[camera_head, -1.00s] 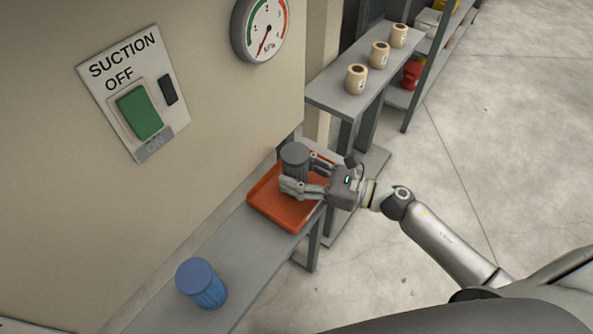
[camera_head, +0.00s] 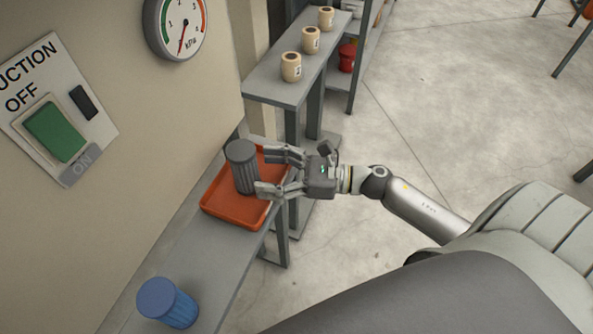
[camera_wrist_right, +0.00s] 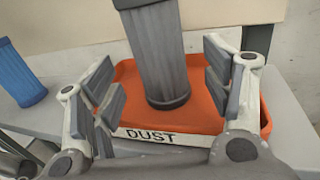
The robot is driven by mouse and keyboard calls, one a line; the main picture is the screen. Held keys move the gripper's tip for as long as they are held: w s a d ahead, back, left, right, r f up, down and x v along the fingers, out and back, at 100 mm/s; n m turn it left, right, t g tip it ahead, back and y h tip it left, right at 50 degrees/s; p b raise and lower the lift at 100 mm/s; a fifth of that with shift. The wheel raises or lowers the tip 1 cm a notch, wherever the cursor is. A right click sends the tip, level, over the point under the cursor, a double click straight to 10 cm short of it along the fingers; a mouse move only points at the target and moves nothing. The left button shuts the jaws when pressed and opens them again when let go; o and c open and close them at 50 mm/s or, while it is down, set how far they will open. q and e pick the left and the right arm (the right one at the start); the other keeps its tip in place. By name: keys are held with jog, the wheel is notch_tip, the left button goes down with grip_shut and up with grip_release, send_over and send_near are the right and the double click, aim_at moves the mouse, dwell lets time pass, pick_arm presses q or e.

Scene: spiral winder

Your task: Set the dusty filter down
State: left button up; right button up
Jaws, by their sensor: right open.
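The dusty filter is a dark grey ribbed cylinder (camera_head: 243,168) standing upright in the orange tray (camera_head: 226,217). In the right wrist view the filter (camera_wrist_right: 159,55) stands on the tray floor behind the tray's front label reading DUST (camera_wrist_right: 155,136). My right gripper (camera_head: 266,172) is open, its fingers apart, with the filter just beyond the fingertips and clear of them. The fingers also show on both sides in the right wrist view (camera_wrist_right: 165,92). My left gripper is not in view.
A blue filter (camera_head: 168,303) stands on the grey bench (camera_head: 192,258) nearer to me. A shelf (camera_head: 290,75) with several tan rolls is behind. A wall panel with a green switch (camera_head: 54,132) reads SUCTION OFF in part, and a gauge (camera_head: 180,24) hangs above.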

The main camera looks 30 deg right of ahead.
jog(key=b+v, duration=0.1)
jog(key=v, duration=0.6)
jog(key=shift+b, duration=0.35)
